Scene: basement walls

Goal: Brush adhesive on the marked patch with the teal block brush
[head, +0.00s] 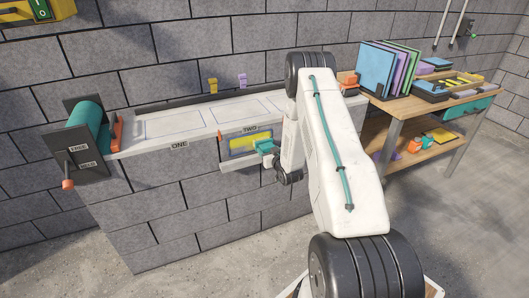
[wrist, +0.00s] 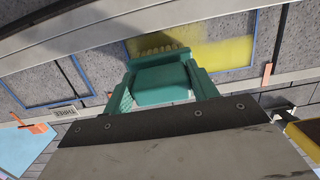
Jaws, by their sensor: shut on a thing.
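The teal block brush (wrist: 160,80) is held between the teal fingers of my gripper (wrist: 163,90), with its pale bristles (wrist: 155,52) pointing away from me. In the head view my gripper (head: 268,147) is at the right part of the patch labelled TWO. The patch (head: 243,144) has a blue outline and a broad yellow coating. The yellow (wrist: 222,50) also shows in the wrist view, beside and behind the bristles. The bristles overlap the yellow; I cannot tell whether they touch it. The brush hides part of the patch.
A pale bench top (head: 165,120) with more blue outlines runs along the wall. A teal roller (head: 88,122) in a dark stand is at its left end. A wooden table (head: 400,108) with panels and boxes stands at the right. The floor in front is clear.

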